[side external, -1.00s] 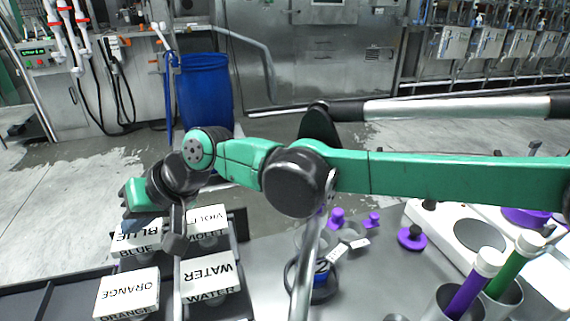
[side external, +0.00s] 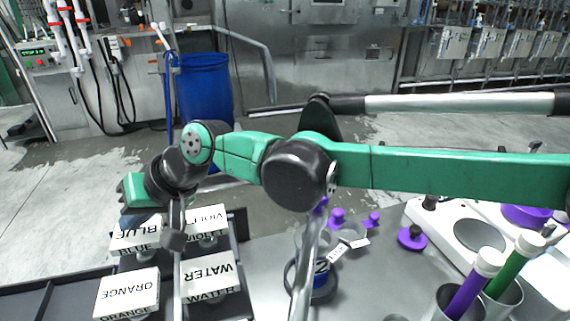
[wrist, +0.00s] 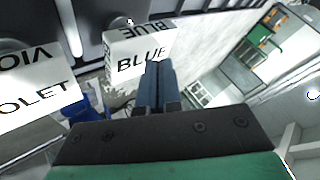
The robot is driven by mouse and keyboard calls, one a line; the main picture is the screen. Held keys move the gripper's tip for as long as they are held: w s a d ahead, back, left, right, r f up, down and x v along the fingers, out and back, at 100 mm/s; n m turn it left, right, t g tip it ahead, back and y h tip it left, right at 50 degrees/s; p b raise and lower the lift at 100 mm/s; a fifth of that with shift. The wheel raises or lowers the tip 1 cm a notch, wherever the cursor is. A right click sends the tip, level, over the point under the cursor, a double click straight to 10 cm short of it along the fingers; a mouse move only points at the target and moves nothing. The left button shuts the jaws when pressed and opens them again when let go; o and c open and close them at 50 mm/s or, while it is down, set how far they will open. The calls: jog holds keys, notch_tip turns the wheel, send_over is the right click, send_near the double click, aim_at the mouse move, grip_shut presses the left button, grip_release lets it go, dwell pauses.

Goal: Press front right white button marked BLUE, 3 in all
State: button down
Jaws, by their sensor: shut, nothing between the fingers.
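The white button marked BLUE (side external: 122,243) stands at the back left of the group of white buttons in the side view. In the wrist view the BLUE button (wrist: 139,50) is ahead of my fingers, its lettering facing me. My gripper (wrist: 156,66) is shut and empty, its dark blue fingers together. The fingertips overlap the lower right part of the BLUE face in the wrist view. In the side view my gripper (side external: 140,222) is over the back of that button and partly hides it. I cannot tell whether the tips touch it.
White buttons marked VIOLET (side external: 208,222), ORANGE (side external: 128,291) and WATER (side external: 209,273) stand close by. The VIOLET button (wrist: 38,92) is left of my fingers in the wrist view. Purple-capped items, cups and a white hotplate (side external: 455,222) stand right.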

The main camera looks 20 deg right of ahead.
jog(key=shift+r, duration=0.2)
jog(key=shift+r, duration=2.9)
jog(key=shift+d, duration=0.1)
jog(key=m+t+h, duration=0.1)
jog(key=t+h, duration=0.1)
send_near(143, 232)
jog(key=w+d+r, duration=0.5)
jog(key=w+d, duration=0.2)
jog(key=d, duration=0.1)
jog(key=s+d+m+h, duration=0.1)
jog(key=s+d, duration=0.1)
jog(key=d, duration=0.7)
jog(key=s+d+f+h, duration=0.1)
jog(key=s+d+f, duration=0.2)
jog(key=d, duration=0.3)
jog(key=s+d+f+m+h, duration=0.1)
jog(key=s+d+f+h, duration=0.1)
jog(key=s+d, duration=0.3)
jog(key=s+d+f+m+t+h, duration=0.1)
jog(key=s+d+f, duration=0.3)
jog(key=d, duration=0.5)
jog(key=shift+s+f+h, duration=0.25)
jog(key=shift+f+h, duration=0.2)
jog(key=shift+h, duration=0.25)
